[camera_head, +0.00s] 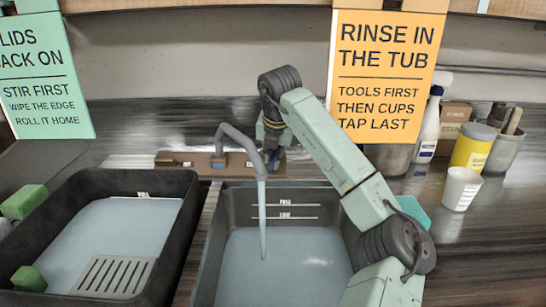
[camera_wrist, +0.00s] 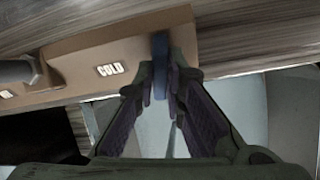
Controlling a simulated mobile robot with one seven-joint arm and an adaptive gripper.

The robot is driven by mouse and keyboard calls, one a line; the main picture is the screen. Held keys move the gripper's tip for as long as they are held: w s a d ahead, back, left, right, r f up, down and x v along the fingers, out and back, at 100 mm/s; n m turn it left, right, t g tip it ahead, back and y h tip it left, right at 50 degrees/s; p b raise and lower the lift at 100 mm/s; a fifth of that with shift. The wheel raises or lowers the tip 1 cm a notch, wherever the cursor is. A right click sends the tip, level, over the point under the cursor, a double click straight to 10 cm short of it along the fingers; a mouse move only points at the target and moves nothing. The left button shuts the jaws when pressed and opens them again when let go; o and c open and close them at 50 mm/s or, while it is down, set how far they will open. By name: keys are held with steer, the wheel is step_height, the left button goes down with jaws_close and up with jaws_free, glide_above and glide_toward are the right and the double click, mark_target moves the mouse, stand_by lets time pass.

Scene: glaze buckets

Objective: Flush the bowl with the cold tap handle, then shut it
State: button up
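Water runs in a thin stream (camera_head: 262,215) from the grey tap spout (camera_head: 238,140) into the dark right-hand basin (camera_head: 228,215), where pale water stands below two white marked lines. No separate bowl can be made out. The spout rises from a brown tap plate (camera_head: 205,172). In the wrist view, the plate (camera_wrist: 75,62) carries a COLD label (camera_wrist: 111,69), with the blue cold tap handle (camera_wrist: 160,55) just right of it. My gripper (camera_wrist: 166,88) has its dark fingers on either side of that handle, close against it. In the head view my arm partly hides the handle.
A second dark tub (camera_head: 185,190) with pale liquid and a grey slotted rack (camera_head: 115,276) stands left. Green sponges (camera_head: 22,202) lie by it. A white cup (camera_head: 461,188), yellow tub (camera_head: 471,150) and spray bottle (camera_head: 429,125) stand right. Signs hang behind.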

jaws_close()
steer(key=n, duration=0.2)
steer(key=shift+n+h, duration=0.3)
steer(key=shift+n, duration=0.1)
steer(key=o, duration=0.6)
jaws_free()
steer(key=shift+r, duration=0.15)
